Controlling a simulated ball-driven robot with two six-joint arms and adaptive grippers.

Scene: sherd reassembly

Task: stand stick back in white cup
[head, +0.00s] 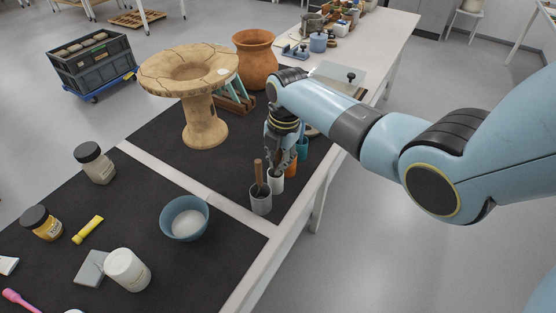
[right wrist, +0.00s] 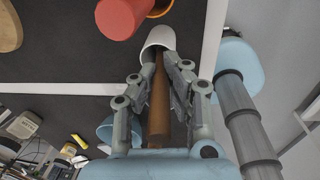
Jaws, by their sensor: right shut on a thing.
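The white cup (head: 276,184) stands upright near the mat's right edge in the head view, directly below my right gripper (head: 280,165). It also shows in the right wrist view (right wrist: 156,37), its mouth towards the camera. My right gripper (right wrist: 158,92) is shut on a brown stick (right wrist: 158,115) lying along its fingers. The stick's far end overlaps the white cup's mouth; I cannot tell how deep it reaches. My gripper hides this stick in the head view. Another brown stick (head: 258,171) leans in the grey cup (head: 261,202). My left gripper is out of view.
A blue bowl (head: 172,222) lies left of the grey cup. A cracked clay stand (head: 205,130) is at the back left. The table edge is close on the right.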

